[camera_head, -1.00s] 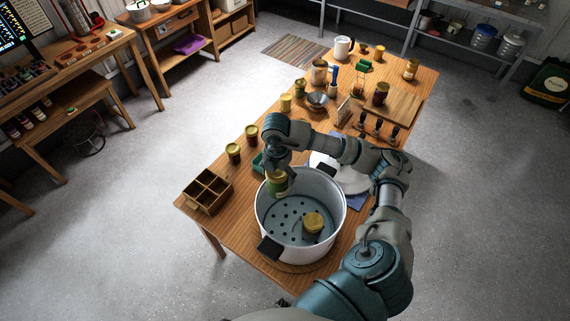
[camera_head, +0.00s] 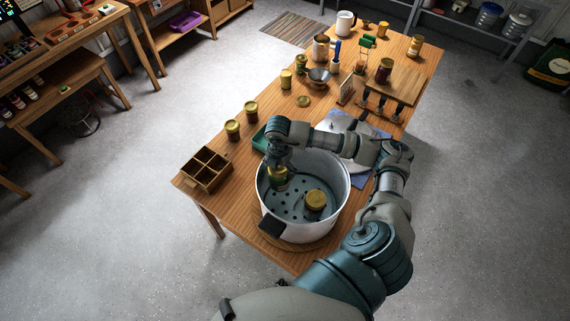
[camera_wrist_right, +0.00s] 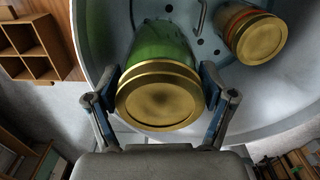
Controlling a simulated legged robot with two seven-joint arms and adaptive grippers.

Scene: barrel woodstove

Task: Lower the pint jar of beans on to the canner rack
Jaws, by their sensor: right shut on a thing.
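My right gripper (camera_head: 279,166) is shut on a pint jar of green beans (camera_head: 279,179) with a gold lid. In the right wrist view the gripper fingers (camera_wrist_right: 160,95) sit on both sides of the jar, near its lid (camera_wrist_right: 158,96). The jar (camera_wrist_right: 160,45) hangs upright inside the white canner (camera_head: 340,205), near its far left wall. The perforated rack (camera_head: 288,211) shows at the canner's bottom. A second gold-lidded jar (camera_head: 316,203) stands on the rack at the right. Whether the held jar touches the rack cannot be told. My left gripper is not in view.
A wooden divided box (camera_head: 205,170) stands left of the canner. Two gold-lidded jars (camera_head: 232,130) stand behind it. A round lid on a blue cloth (camera_head: 356,181) lies right of the canner, under my arm. More jars and tools fill the table's far half.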

